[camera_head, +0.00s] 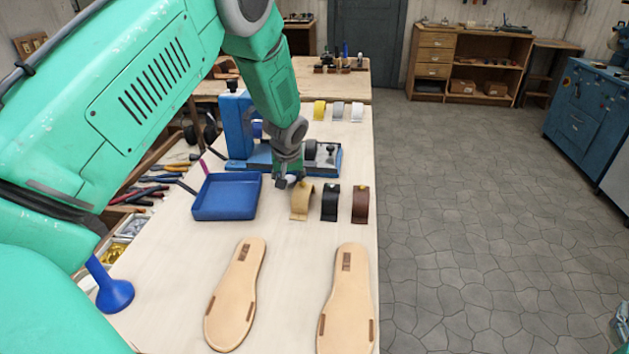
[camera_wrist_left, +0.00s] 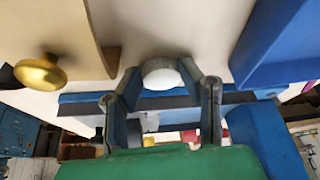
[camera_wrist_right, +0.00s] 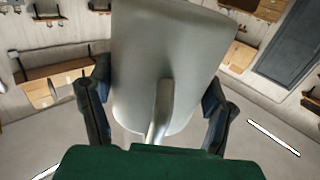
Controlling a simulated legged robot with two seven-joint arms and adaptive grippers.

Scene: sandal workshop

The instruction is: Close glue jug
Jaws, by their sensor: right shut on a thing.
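In the right wrist view a grey jug (camera_wrist_right: 160,60) with a handle stands between the fingers of my right gripper (camera_wrist_right: 157,85), which is shut on it. My right gripper and the jug are out of the head view. My left gripper (camera_head: 286,180) points down at the workbench, between the blue tray and the tan strap. In the left wrist view a round white cap (camera_wrist_left: 161,74) lies between my left fingertips (camera_wrist_left: 160,70). Whether they press on it is not clear. The jug's mouth is hidden.
The blue tray (camera_head: 225,212) is left of my left gripper, and the tan strap (camera_head: 301,207) is close on its right.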

